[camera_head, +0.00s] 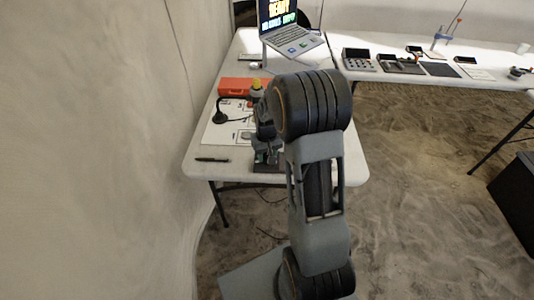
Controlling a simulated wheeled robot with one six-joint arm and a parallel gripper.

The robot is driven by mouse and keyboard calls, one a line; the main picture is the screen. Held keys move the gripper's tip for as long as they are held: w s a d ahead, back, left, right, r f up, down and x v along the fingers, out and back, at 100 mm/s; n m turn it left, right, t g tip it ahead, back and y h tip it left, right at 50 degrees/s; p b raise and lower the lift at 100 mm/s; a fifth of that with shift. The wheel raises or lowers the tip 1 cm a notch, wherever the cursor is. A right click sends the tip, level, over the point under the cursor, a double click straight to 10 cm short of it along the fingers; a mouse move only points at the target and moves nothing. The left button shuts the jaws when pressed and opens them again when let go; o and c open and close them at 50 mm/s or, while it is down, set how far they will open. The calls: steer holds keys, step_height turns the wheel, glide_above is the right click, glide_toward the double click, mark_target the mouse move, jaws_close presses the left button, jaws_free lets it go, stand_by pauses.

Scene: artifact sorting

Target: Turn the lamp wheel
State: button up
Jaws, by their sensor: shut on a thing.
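A grey and dark device (266,152) on a flat base stands near the front of the white table (205,170). It looks like the stand that bears the lamp wheel, but the wheel itself cannot be made out. My arm crosses the middle of the picture and covers the device's right side. My gripper (263,125) shows only in part as dark shapes left of the arm, right at the top of the device. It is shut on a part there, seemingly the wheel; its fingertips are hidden.
A red-orange box (236,87), a yellow-topped item (257,86), a black round-based item (220,117) and a dark pen (212,160) lie left of my arm. A laptop (290,38) stands behind. Another table (400,45) holds several small devices. The wall is close on the left.

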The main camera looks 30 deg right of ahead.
mark_target(266, 155)
steer(key=n, duration=0.4)
steer(key=shift+n, duration=0.3)
steer(key=n, duration=0.4)
steer(key=shift+a, duration=0.1)
steer(key=shift+n, duration=0.3)
steer(key=o, duration=0.9)
steer(key=shift+s, duration=0.1)
step_height(266, 155, up, 14)
steer(key=shift+f+p, duration=0.1)
steer(key=shift+p, duration=0.7)
